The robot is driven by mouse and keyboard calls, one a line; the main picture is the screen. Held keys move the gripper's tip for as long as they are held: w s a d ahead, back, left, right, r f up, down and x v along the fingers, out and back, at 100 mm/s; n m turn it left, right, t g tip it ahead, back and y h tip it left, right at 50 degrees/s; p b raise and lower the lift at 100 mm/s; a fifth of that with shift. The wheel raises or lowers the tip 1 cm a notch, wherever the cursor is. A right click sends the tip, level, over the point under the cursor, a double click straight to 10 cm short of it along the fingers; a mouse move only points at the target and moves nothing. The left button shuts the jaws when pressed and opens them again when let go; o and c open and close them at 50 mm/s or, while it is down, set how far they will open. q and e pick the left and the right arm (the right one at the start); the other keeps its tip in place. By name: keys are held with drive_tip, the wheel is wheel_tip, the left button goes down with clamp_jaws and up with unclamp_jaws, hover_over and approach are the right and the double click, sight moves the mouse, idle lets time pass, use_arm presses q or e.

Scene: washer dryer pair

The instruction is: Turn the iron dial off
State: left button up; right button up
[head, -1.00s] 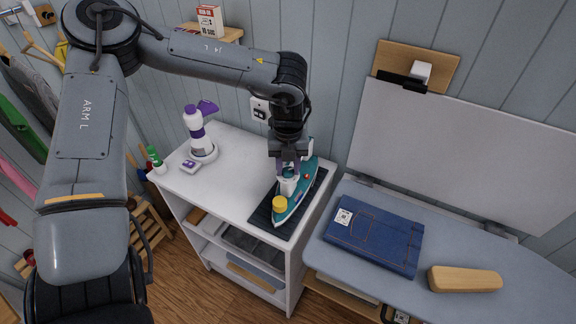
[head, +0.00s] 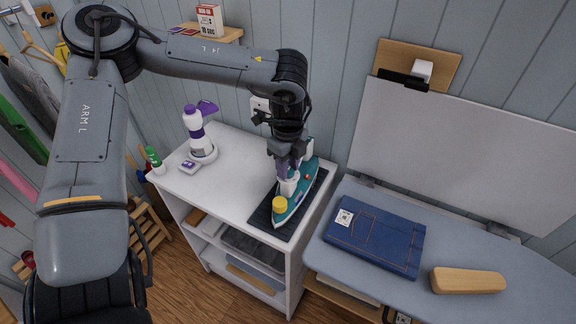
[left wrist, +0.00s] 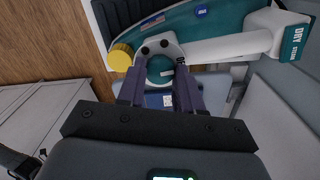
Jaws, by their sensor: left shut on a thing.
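The teal and white iron (head: 283,210) rests on a dark mat (head: 261,218) on the white cabinet top. Its yellow cap (head: 279,204) is at the near end. My left gripper (head: 287,170) points down onto the iron. In the left wrist view, the two fingers (left wrist: 160,85) are on either side of the round teal dial (left wrist: 160,69), which has a pale mark on it. The gripper is shut on this dial. The exact finger contact is hard to see. My right gripper is not in view.
A white and purple steamer (head: 199,138) and a small green-capped bottle (head: 154,157) stand left on the cabinet. An ironing board (head: 500,250) at right holds folded jeans (head: 375,236) and a wooden block (head: 467,281). The cabinet top's middle is clear.

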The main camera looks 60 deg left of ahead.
use_arm(q)
drive_tip(key=shift+n, duration=0.3)
drive_tip(key=o, duration=1)
drive_tip(key=shift+o, duration=0.2)
drive_tip(key=shift+r, duration=0.1)
wheel_tip(320, 180, up, 11)
drive_tip(key=p, duration=0.1)
drive_tip(key=shift+p, duration=0.4)
